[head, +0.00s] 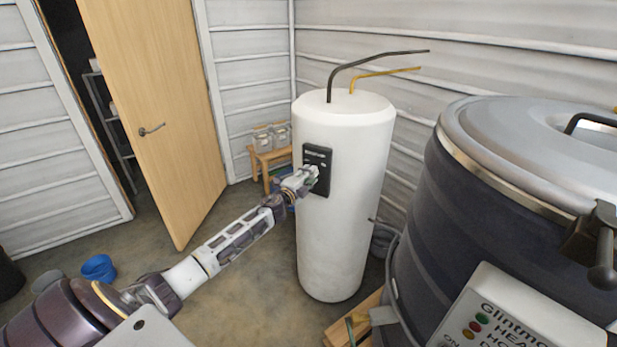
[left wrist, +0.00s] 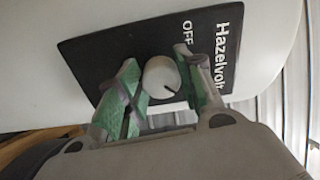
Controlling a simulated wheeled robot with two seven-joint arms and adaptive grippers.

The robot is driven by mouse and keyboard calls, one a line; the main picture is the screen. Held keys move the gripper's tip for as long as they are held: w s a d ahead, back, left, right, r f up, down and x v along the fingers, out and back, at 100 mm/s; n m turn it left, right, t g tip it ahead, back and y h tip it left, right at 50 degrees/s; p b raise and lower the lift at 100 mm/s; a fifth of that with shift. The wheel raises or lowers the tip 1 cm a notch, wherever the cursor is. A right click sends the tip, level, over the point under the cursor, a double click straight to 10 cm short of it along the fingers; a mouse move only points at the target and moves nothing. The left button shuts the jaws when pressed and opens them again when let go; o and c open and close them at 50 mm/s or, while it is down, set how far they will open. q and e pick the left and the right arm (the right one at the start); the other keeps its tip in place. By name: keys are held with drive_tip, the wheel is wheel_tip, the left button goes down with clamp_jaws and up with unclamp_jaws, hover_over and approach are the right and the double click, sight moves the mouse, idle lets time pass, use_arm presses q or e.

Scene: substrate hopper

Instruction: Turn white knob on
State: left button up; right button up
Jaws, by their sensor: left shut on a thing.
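The white knob (left wrist: 160,77) is round, with a short dark mark pointing to the lower right in the left wrist view. It sits on a black panel (left wrist: 120,40) lettered "Hazelvolt" and "OFF"; the mark does not point at "OFF". The panel (head: 318,156) also shows in the head view, on the front of a tall white tank (head: 343,235). My left gripper (head: 314,172) reaches the panel, its green-padded fingers (left wrist: 162,82) on either side of the knob, shut on it. The gripper covers the knob in the head view. My right gripper is not in view.
A large dark kettle (head: 450,210) with a grey lid and a control box (head: 510,318) stands at the right. Behind my arm are a wooden stool (head: 260,160) with jars and an open door (head: 160,110). A blue bucket (head: 99,268) stands on the floor at left.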

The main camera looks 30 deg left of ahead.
use_arm(q)
drive_tip(key=o, duration=1)
drive_tip(key=shift+o, duration=0.2)
drive_tip(key=s, duration=1.2)
drive_tip(key=shift+d, duration=0.3)
drive_tip(key=shift+f+n, duration=0.1)
drive_tip(key=shift+n, duration=0.2)
idle(0.6)
